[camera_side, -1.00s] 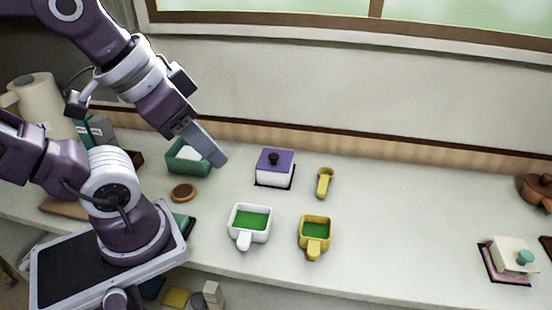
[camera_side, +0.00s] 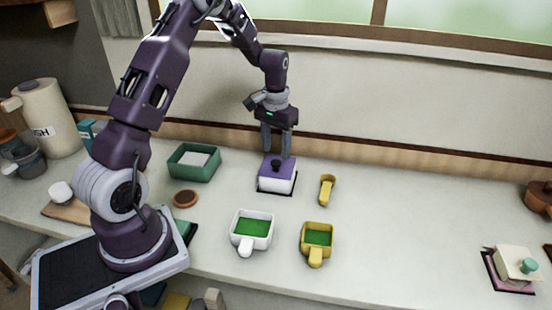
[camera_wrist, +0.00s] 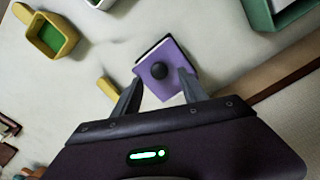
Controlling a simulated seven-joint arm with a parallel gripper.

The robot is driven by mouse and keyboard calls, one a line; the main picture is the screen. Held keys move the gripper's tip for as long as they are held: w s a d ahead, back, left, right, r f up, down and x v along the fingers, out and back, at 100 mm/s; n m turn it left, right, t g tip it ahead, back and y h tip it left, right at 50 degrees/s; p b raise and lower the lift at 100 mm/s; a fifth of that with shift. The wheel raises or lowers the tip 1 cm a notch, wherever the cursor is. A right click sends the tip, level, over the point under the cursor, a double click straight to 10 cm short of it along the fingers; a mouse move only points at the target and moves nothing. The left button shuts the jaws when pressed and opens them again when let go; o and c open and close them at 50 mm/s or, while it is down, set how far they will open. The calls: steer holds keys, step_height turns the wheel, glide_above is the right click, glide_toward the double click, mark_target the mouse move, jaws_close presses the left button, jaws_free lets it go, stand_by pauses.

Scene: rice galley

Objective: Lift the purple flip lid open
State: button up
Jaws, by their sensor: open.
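My gripper (camera_side: 277,155) points down just above and behind the lid. Its two fingers are spread apart with nothing between them. I cannot tell whether the fingers touch the lid.
A green tray (camera_side: 176,172) stands left of the box, and a yellow scoop (camera_side: 327,189) lies right of it. A white cup (camera_side: 236,236) and a yellow cup (camera_side: 331,243) with green insides stand in front. A cream box (camera_side: 512,264) is far right.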

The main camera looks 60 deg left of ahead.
mark_target(276, 161)
step_height(276, 161, down, 4)
steer(key=shift+f, duration=0.1)
jaws_close()
steer(key=shift+w+a+r+g+h, duration=0.4)
steer(key=shift+r+g+h, duration=0.15)
steer(key=shift+g+h, duration=0.05)
steer(key=shift+w+a+r+g+h, duration=0.3)
steer(key=shift+r+g+h, duration=0.1)
steer(key=shift+g+h, duration=0.1)
steer(key=shift+w+a+r+g+h, duration=0.25)
steer(key=shift+r+g+h, duration=0.1)
steer(key=shift+g+h, duration=0.15)
jaws_free()
steer(key=shift+s+d, duration=0.1)
